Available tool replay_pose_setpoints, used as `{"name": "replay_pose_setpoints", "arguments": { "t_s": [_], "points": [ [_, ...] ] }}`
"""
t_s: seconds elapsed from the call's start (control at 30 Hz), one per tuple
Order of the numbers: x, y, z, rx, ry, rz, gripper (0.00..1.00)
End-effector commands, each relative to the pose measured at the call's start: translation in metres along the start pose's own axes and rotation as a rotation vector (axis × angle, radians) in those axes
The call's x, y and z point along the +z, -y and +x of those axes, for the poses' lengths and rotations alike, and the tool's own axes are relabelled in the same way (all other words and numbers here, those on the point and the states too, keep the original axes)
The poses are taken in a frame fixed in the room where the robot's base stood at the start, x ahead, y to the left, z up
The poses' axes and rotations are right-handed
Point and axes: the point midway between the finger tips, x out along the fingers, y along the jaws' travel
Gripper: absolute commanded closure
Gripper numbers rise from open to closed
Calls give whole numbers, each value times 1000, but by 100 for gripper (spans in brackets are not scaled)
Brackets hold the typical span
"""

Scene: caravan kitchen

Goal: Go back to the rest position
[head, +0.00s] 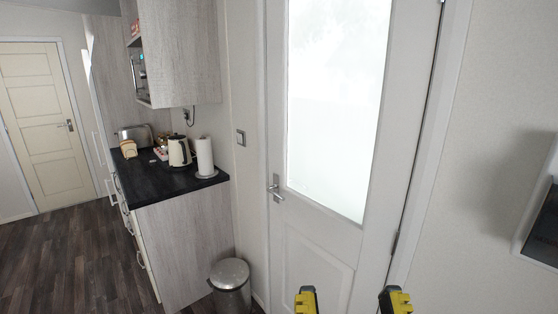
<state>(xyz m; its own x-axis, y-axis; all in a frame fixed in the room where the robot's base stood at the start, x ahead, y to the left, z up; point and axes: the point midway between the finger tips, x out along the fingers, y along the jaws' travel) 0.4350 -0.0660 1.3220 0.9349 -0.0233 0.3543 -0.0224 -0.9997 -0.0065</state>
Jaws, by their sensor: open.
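The rest of the gripper and my arm are out of the picture. Behind the fingertips is the lower part of a white door (319,262) with a frosted window.
A dark counter (150,185) on the left holds a kettle (179,151), a paper towel roll (204,157) and a toaster (136,135). A metal bin (230,283) stands beside the cabinet. Wooden floor (75,255) is clear at the left. A screen (543,225) hangs on the right wall.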

Motion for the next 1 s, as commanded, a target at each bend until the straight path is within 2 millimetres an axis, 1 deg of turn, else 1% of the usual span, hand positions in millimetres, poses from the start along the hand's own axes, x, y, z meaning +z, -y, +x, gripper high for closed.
{"name": "replay_pose_setpoints", "arguments": {
  "t_s": [0.03, 0.1, 0.13, 0.2, 0.27, 0.37, 0.53, 1.0],
  "points": [
    [-43, 0, 16, 0, 0, 1, 35],
    [-68, 0, 26, 0, 1, 2, 35],
    [-77, 0, 29, 0, 1, 2, 35],
    [-92, 0, 35, 0, 1, 3, 35],
    [-100, 0, 38, 0, 2, 4, 35],
    [-104, 0, 40, 1, 2, 4, 35],
    [-100, 0, 38, 1, 1, 4, 35],
    [-101, 0, 38, 1, 0, 4, 35]
  ]
}}
